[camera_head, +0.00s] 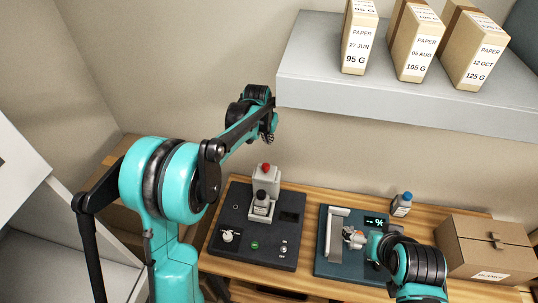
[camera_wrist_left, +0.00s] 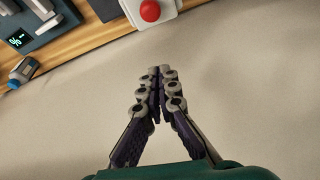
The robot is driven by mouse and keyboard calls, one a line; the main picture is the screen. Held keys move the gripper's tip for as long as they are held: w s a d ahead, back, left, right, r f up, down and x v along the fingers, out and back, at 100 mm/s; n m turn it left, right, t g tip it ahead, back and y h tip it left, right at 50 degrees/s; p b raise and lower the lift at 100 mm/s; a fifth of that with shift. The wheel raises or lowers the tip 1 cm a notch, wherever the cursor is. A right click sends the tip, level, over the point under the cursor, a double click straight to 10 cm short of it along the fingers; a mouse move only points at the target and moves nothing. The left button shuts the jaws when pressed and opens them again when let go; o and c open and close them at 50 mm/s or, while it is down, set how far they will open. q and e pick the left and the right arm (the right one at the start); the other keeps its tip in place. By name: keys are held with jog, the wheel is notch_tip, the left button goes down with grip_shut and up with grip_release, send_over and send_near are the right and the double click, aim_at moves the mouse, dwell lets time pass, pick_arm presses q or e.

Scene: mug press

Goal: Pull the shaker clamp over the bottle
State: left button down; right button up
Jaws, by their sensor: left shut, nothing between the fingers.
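A dark device (camera_head: 227,250) on the bench carries an upright grey block with a red knob (camera_head: 265,168), perhaps the shaker clamp. A small bottle with a dark cap (camera_head: 261,200) stands just in front of that block. My left gripper (camera_head: 271,136) is in the air above and behind the block, shut and empty. In the left wrist view its fingertips (camera_wrist_left: 156,72) meet, and the red knob (camera_wrist_left: 150,10) is beyond them at the top edge, apart from them. My right gripper (camera_head: 353,238) is low over the teal device; its finger opening is unclear.
The teal device (camera_head: 325,263) has a lit display and a pale upright part. A blue-capped bottle (camera_head: 402,204) stands behind it. A cardboard box (camera_head: 485,250) is at the right. A grey shelf (camera_head: 400,98) with paper packs overhangs the right side.

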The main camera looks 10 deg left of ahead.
aim_at(266, 170)
pick_arm(q)
jog(key=shift+f, duration=0.1)
notch_tip(266, 170, down, 10)
jog(key=shift+w+r, duration=0.1)
jog(key=shift+r, duration=0.15)
jog(key=shift+s+a, duration=0.1)
jog(key=shift+s, duration=0.35)
jog(key=shift+f, duration=0.1)
jog(key=shift+w, duration=0.1)
